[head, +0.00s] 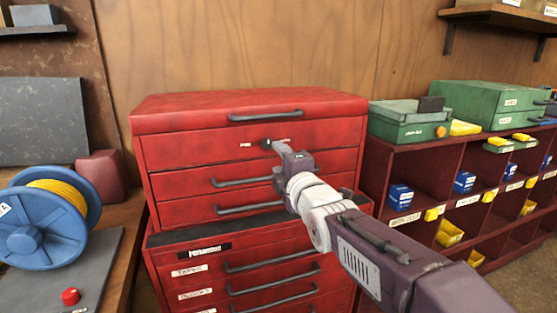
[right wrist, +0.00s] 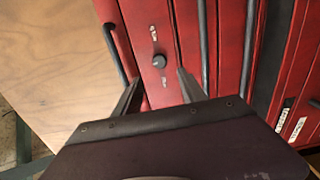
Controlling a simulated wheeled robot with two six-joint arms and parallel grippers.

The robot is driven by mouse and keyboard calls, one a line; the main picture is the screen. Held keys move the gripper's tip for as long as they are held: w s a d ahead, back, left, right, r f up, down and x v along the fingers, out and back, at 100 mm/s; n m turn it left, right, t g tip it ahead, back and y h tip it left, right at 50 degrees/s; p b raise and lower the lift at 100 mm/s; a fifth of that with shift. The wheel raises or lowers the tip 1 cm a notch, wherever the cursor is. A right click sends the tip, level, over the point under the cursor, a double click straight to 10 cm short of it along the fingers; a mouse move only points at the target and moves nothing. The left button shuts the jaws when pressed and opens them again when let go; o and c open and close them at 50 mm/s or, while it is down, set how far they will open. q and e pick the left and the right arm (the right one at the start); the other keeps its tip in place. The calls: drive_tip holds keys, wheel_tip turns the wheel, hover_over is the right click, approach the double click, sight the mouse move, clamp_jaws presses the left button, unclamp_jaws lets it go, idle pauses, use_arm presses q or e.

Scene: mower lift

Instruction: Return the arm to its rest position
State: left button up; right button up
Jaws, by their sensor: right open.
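My right arm reaches in from the lower right in the head view. Its gripper (head: 273,149) is in front of the upper part of a red tool chest (head: 170,153). In the right wrist view the two fingers of the right gripper (right wrist: 157,92) stand apart with nothing between them. A small dark round knob (right wrist: 159,61) on the red front lies beyond the gap between the fingertips. In the head view the knob (head: 265,143) is partly hidden by the gripper. The chest's drawers look shut. My left gripper is not in view.
A blue reel with yellow cord (head: 40,222) sits on the left bench. On the right, a dark red shelf (head: 420,160) holds green cases (head: 480,103) and small blue and yellow bins. A long handle (head: 265,116) crosses the chest's top section. Wooden wall stands behind.

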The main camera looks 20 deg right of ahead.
drive_tip(key=s+f+m+g, duration=0.2)
drive_tip(key=f+g, duration=0.2)
drive_tip(key=f, duration=0.9)
drive_tip(key=s+f+m+g, duration=0.2)
drive_tip(key=f+g, duration=0.2)
drive_tip(key=f, duration=0.8)
drive_tip(key=s+f+m+g, duration=0.9)
drive_tip(key=s+f+m, duration=0.5)
drive_tip(key=s, duration=0.5)
wheel_tip(320, 180, up, 17)
drive_tip(key=p, duration=1.8)
drive_tip(key=shift+s+f+m, duration=0.2)
drive_tip(key=shift+m, duration=0.2)
drive_tip(key=shift+d, duration=0.1)
drive_tip(key=shift+c, duration=0.3)
